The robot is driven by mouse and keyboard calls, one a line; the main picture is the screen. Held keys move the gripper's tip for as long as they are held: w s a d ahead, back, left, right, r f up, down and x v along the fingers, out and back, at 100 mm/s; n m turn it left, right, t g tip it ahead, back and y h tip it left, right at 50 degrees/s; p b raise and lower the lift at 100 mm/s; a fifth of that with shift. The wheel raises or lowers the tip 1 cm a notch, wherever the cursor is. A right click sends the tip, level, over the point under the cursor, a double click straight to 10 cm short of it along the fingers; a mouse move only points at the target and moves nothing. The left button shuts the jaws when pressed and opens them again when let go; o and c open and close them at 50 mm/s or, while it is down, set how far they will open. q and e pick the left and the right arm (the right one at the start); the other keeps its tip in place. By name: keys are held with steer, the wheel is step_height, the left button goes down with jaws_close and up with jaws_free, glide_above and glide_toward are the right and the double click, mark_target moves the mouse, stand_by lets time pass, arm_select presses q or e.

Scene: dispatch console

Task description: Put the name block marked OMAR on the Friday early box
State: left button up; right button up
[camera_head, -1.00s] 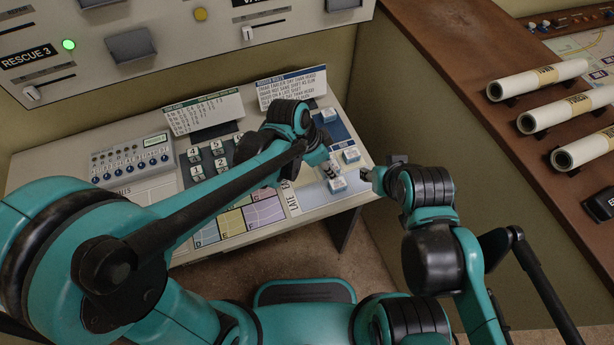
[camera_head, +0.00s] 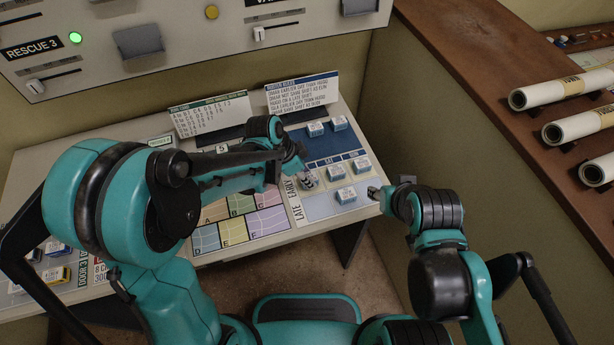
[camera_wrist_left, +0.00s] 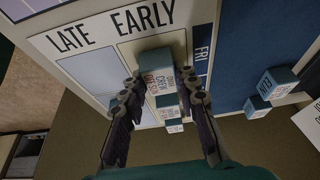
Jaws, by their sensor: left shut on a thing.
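My left gripper (camera_head: 306,178) is low over the shift board, by the EARLY label. In the left wrist view its fingers (camera_wrist_left: 158,80) are shut on a blue-and-white name block (camera_wrist_left: 158,72). The held block is over the early box (camera_wrist_left: 124,52) under the FRI label (camera_wrist_left: 202,56). Its lettering is too small to read surely, and I cannot tell whether it touches the board. More name blocks (camera_wrist_left: 168,113) show beyond it between the fingers. My right gripper (camera_head: 376,192) is at the board's right edge; its finger state is unclear.
Other name blocks stand on the board: one close right of my left gripper (camera_head: 335,173), one in front (camera_head: 346,195), one at right (camera_head: 361,166) and two at the back (camera_head: 316,129). A rules card (camera_head: 302,92) stands behind. A wooden counter with rolled charts (camera_head: 545,92) is at right.

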arm_select(q)
steer(key=o, duration=1)
steer(key=shift+f, duration=0.1)
steer(key=shift+o, duration=0.2)
